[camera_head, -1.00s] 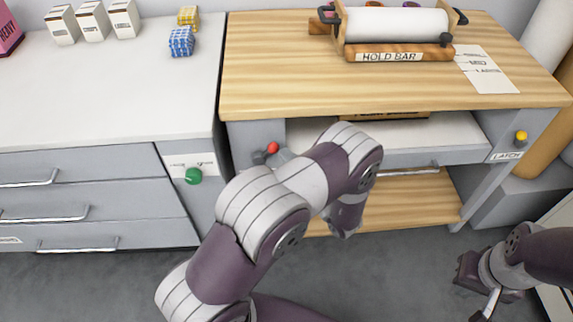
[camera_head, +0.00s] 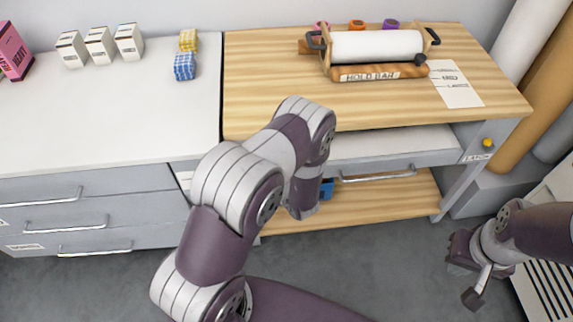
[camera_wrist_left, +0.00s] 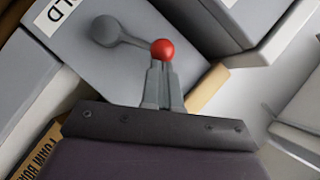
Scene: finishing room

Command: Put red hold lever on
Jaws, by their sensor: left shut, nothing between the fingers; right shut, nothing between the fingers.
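The red hold lever has a red ball end (camera_wrist_left: 162,49) and a grey arm that runs left to a round grey hub (camera_wrist_left: 106,31) on a grey panel, in the left wrist view. My left gripper (camera_wrist_left: 160,68) is shut and empty, its fingertips right at the red ball; whether they touch it I cannot tell. In the head view my left arm hides the lever and the left gripper. My right gripper (camera_head: 472,280) is shut and empty over the floor at the lower right.
The wooden bench (camera_head: 270,100) carries a paper roll (camera_head: 375,46) and the hold bar (camera_head: 380,73). A yellow knob (camera_head: 487,142) sits above the latch label on its right post. A white counter (camera_head: 100,110) with drawers stands left. Grey floor in front is clear.

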